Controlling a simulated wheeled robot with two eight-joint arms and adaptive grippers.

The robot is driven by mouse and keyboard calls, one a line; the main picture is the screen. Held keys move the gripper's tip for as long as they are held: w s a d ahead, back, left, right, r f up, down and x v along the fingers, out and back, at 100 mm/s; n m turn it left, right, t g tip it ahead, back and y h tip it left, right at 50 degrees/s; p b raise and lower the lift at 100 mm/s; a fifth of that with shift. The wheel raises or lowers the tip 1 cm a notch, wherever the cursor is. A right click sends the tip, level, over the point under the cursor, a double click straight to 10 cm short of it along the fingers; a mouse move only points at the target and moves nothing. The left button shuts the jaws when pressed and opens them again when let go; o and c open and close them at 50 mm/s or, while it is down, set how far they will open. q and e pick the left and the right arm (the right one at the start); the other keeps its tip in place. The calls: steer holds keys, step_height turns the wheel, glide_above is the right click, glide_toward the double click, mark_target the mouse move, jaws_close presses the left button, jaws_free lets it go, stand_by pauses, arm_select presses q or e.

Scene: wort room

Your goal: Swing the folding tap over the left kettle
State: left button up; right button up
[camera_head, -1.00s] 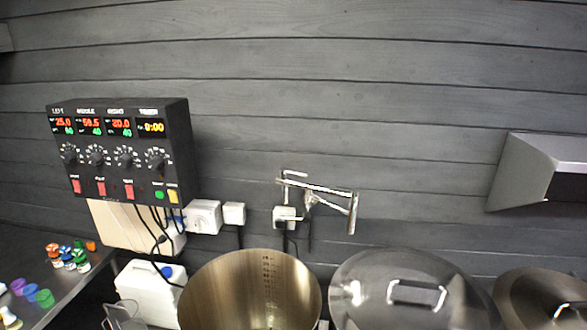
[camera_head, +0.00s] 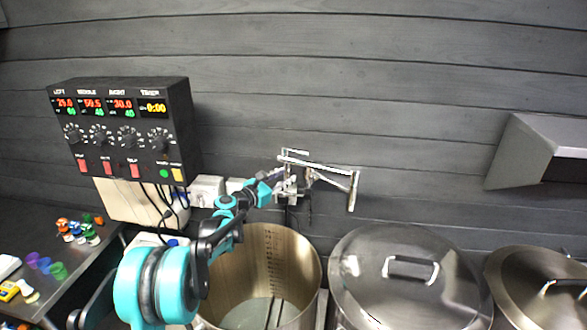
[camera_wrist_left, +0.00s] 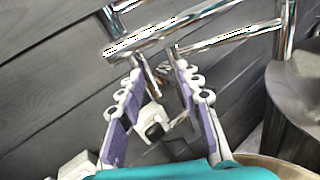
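In the left wrist view the tap (camera_wrist_left: 205,18) crosses just beyond my fingertips. The left kettle (camera_head: 308,268) is open, a steel pot with level marks inside; a bit of its rim shows in the left wrist view (camera_wrist_left: 270,165). My left gripper (camera_head: 284,180) is by the tap's left part, its fingers (camera_wrist_left: 159,65) apart. Whether they touch the tap is unclear. My right gripper is not in view.
The lidded middle kettle (camera_head: 350,265) and another lidded kettle (camera_head: 510,275) stand to the right. A control box (camera_head: 125,130) with cables and white sockets (camera_head: 206,188) are on the wall at left. A side table (camera_head: 30,225) holds small coloured items.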

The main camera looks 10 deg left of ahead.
mark_target(310, 180)
arm_select(q)
steer(key=w+d+f+n+t, duration=0.1)
steer(key=w+d+n, duration=0.1)
steer(key=w, duration=0.7)
steer(key=shift+p, duration=0.4)
jaws_close()
